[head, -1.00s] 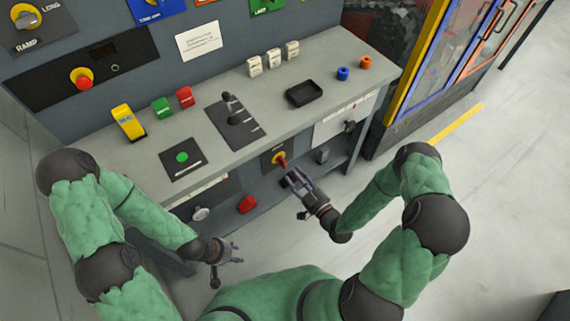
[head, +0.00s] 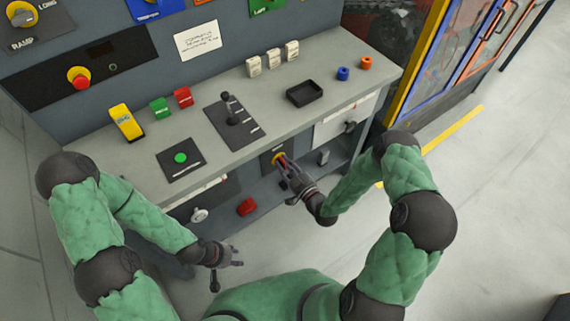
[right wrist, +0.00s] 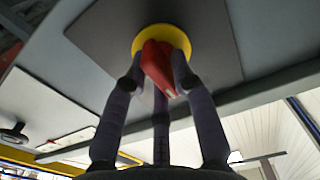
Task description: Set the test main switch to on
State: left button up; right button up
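The main switch is a red handle on a yellow disc (head: 279,158), set in a dark plate on the bench front below the worktop. In the right wrist view the red handle (right wrist: 160,66) points toward the camera. My right gripper (head: 286,167) is at the switch, with its fingers (right wrist: 159,78) on either side of the handle. I cannot tell whether they press on it. The plate's lettering is too small to read. My left gripper (head: 236,256) is open and empty, low in front of the bench and away from the switch.
The worktop (head: 300,125) carries a lever panel (head: 233,120), a green button plate (head: 180,158), a black tray (head: 304,93) and several small blocks. A red object (head: 247,206) is on the lower shelf. A white round knob (head: 199,214) is at left. The floor at right is clear.

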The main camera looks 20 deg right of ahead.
grip_shut()
jog(key=shift+m, duration=0.3)
jog(key=m, duration=0.3)
jog(key=shift+d+f+m, duration=0.1)
jog(key=shift+m, duration=0.2)
jog(key=m, duration=0.9)
jog(key=shift+f, duration=0.25)
jog(key=shift+f+m, duration=0.1)
jog(key=shift+m, duration=2.2)
